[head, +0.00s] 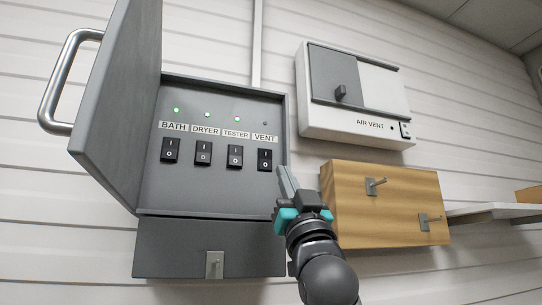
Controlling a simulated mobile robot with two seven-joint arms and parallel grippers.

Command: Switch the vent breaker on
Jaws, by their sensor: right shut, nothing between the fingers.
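The vent breaker (265,160) is the rightmost black rocker switch in the open grey breaker box (222,205), under the VENT label (265,138). The small lamp above VENT is dark, while the lamps above BATH, DRYER and TESTER glow green. My right gripper (284,172) is shut and empty. Its fingertips point up near the box's right edge, just right of and slightly below the vent breaker. I cannot tell whether they touch it. My left gripper is not in view.
The box's door (118,110) stands open to the left with a metal handle (60,85). The air vent unit (350,122) hangs at upper right. A wooden board (350,205) with metal hooks is right of my gripper. A shelf (495,213) is at far right.

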